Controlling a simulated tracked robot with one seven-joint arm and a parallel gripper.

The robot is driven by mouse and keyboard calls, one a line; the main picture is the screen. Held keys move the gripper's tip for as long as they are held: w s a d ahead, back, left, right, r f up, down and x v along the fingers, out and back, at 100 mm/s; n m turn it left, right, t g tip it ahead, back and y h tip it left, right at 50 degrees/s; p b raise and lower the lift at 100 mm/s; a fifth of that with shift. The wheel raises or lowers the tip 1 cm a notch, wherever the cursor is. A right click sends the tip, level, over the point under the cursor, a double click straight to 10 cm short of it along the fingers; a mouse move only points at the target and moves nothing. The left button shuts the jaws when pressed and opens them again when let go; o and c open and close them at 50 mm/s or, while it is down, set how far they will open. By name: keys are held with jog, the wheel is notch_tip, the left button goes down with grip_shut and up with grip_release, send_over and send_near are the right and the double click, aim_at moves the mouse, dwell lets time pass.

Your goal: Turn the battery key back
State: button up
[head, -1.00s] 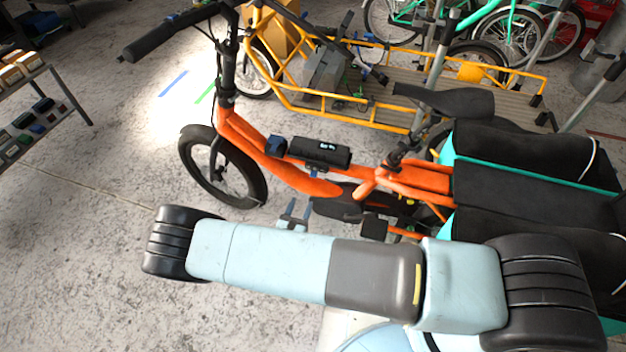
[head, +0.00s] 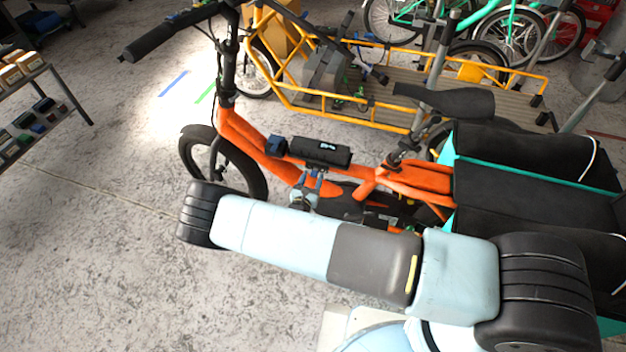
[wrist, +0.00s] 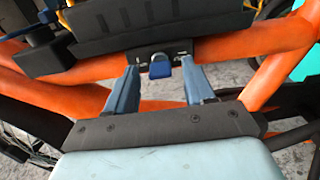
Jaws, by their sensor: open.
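The battery key (wrist: 160,68) has a blue head and sits in a dark lock plate (wrist: 178,52) on the orange frame tube, below the black battery (wrist: 140,22). In the wrist view, my gripper (wrist: 160,80) is open, its two blue-grey fingers pointing toward the key, one on each side in the picture. I see no contact with the key. In the head view, my gripper (head: 312,180) is just below the black battery (head: 320,151) on the orange cargo bike (head: 262,150). The key cannot be made out in the head view.
A yellow cargo bike (head: 352,114) stands behind the orange one. Black cargo bags (head: 540,150) with teal edging are at the right. A shelf (head: 72,95) with small items stands at the far left. The floor at the front left is clear.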

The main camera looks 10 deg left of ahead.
jog(key=shift+c, duration=0.5)
jog(key=c, duration=0.9)
jog(key=shift+d, duration=0.2)
jog(key=shift+a, duration=0.1)
